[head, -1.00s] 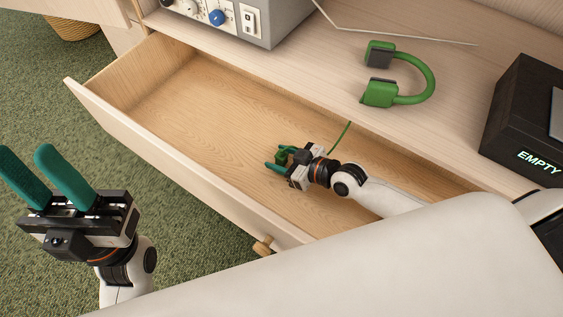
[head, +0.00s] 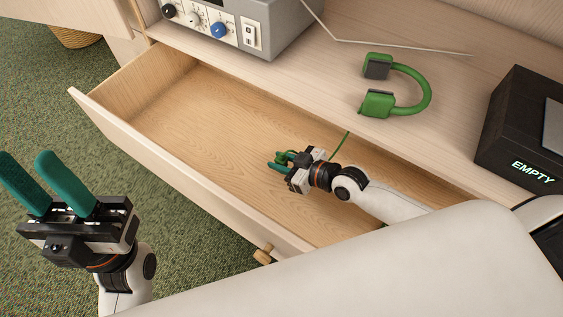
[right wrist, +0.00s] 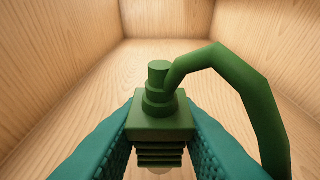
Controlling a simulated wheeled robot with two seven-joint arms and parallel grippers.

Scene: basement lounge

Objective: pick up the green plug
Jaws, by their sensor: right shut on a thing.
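The green plug (right wrist: 160,122) is between the teal fingers of my right gripper (right wrist: 160,150) in the right wrist view. It has a square body with a round neck, and a green cable (right wrist: 245,80) bends away from it to the right. In the head view my right gripper (head: 277,163) is inside the open drawer and shut on the plug, which its fingers mostly cover. The cable (head: 339,145) rises behind the gripper to the drawer's back edge. My left gripper (head: 43,183) is open and empty, outside the drawer over the carpet.
The wooden drawer (head: 150,140) is otherwise bare where it shows. On the top above it are green headphones (head: 400,90), a grey device with knobs (head: 235,25) and a black box (head: 515,140) reading "EMPTY". A basket (head: 75,38) stands at the back left.

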